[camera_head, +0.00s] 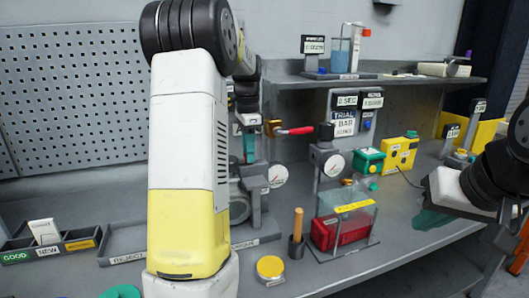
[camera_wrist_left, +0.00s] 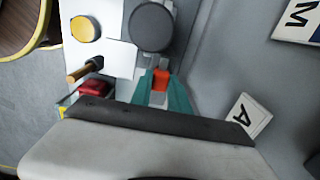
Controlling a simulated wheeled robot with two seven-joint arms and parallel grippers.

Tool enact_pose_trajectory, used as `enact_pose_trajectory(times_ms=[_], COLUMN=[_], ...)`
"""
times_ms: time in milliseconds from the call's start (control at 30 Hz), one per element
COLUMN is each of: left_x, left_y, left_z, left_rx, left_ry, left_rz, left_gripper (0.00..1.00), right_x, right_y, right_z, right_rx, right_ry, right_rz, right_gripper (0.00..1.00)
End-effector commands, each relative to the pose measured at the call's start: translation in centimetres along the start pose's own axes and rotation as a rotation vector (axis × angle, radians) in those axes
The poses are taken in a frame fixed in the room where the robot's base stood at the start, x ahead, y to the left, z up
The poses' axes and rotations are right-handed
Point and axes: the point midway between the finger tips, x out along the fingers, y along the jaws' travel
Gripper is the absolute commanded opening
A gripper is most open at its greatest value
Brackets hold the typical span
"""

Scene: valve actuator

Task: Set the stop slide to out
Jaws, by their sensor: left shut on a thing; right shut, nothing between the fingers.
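My left gripper (camera_wrist_left: 163,88) has teal fingers shut on a small orange-red block (camera_wrist_left: 161,78) in the left wrist view. That block is probably the stop slide, but its in or out setting cannot be read. A round grey part (camera_wrist_left: 151,27) is just beyond the fingertips. In the head view my left gripper (camera_head: 249,148) points down behind my arm, over the grey valve fixture (camera_head: 257,190), which is partly hidden; the block is not clear there. My right gripper (camera_head: 433,221) is shut and empty above the bench's right side.
A wooden handle (camera_head: 297,225) and yellow lid (camera_head: 270,267) are in front. An "A" card (camera_wrist_left: 250,115) is close right of the left fingers.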

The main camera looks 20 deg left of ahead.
Motion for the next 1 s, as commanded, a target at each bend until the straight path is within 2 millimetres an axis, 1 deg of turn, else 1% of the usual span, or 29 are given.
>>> enact_pose_trajectory(times_ms=[233,333,467,700,733,833,1000], left_x=[-0.1,-0.1,-0.1,-0.1,-0.1,-0.1,0.0], left_y=[-0.1,-0.1,-0.1,-0.1,-0.1,-0.1,0.0], left_z=[-0.1,-1.0,-2.7,-2.8,-2.8,-2.8,-2.8], left_rx=[0.0,0.002,0.002,0.0,0.0,0.0,0.0], left_ry=[0.001,0.001,0.001,0.002,0.002,0.001,0.001], left_rz=[-0.002,-0.002,-0.003,-0.003,-0.003,-0.002,-0.001], left_gripper=[0.0,0.0,0.0,0.0,0.24,0.43,0.44], right_x=[0.0,0.0,0.0,0.0,0.0,0.0,0.0], right_y=[0.0,0.0,0.0,0.0,0.0,0.0,0.0], right_z=[0.0,0.0,0.0,0.0,0.0,0.0,0.0], right_rx=[0.0,0.0,0.0,0.0,0.0,0.0,0.0], right_ry=[0.0,0.0,0.0,0.0,0.0,0.0,0.0], right_rz=[0.0,0.0,0.0,0.0,0.0,0.0,0.0], right_gripper=[0.0,0.0,0.0,0.0,0.0,0.0,0.0])
